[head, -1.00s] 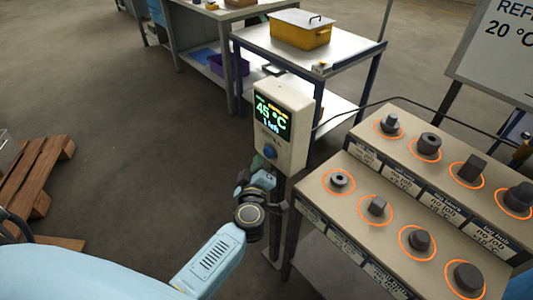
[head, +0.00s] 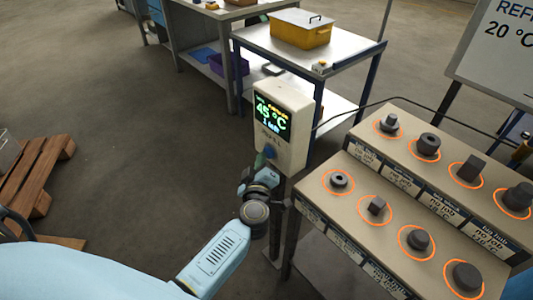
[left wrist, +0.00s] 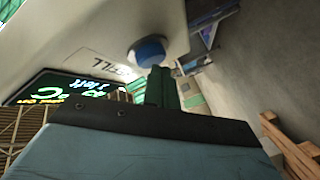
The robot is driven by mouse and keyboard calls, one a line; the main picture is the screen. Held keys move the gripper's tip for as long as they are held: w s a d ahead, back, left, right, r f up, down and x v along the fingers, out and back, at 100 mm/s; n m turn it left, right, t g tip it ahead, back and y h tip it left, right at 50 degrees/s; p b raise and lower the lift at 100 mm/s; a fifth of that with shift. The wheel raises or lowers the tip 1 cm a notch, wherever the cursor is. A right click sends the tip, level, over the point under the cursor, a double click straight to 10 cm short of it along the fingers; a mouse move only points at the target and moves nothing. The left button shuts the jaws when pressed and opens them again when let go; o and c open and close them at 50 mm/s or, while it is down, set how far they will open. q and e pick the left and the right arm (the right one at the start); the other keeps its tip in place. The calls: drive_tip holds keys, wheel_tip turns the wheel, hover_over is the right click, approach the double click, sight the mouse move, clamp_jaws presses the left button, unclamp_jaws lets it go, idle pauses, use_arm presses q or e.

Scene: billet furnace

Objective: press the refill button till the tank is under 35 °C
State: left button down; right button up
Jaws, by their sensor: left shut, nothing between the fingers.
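A beige control box (head: 294,132) stands on a post. Its lit display (head: 271,116) reads 45 °C, with a smaller line that looks like "1 left". The blue refill button (head: 270,151) sits below the display, partly behind my gripper; it shows clearly in the left wrist view (left wrist: 150,51). My left gripper (head: 262,163) is shut and empty, its tips right at the button. In the left wrist view the shut fingers (left wrist: 161,84) point at the button's lower edge; I cannot tell whether they touch it. My right gripper is not in view.
A stepped beige rack (head: 345,205) with dark metal parts in orange rings stands close on the right. Behind the box is a table (head: 275,47) bearing a yellow lidded tank (head: 300,32). A wooden pallet (head: 35,180) lies at left. The floor between is clear.

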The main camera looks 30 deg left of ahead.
use_arm(q)
drive_tip(key=shift+w+d, duration=0.15)
drive_tip(key=shift+w, duration=0.25)
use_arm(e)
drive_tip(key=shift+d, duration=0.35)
use_arm(q)
drive_tip(key=shift+s, duration=0.1)
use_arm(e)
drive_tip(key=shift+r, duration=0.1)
use_arm(q)
drive_tip(key=shift+s+a+p, duration=0.4)
drive_tip(key=shift+s+p, duration=0.15)
drive_tip(key=shift+s, duration=0.3)
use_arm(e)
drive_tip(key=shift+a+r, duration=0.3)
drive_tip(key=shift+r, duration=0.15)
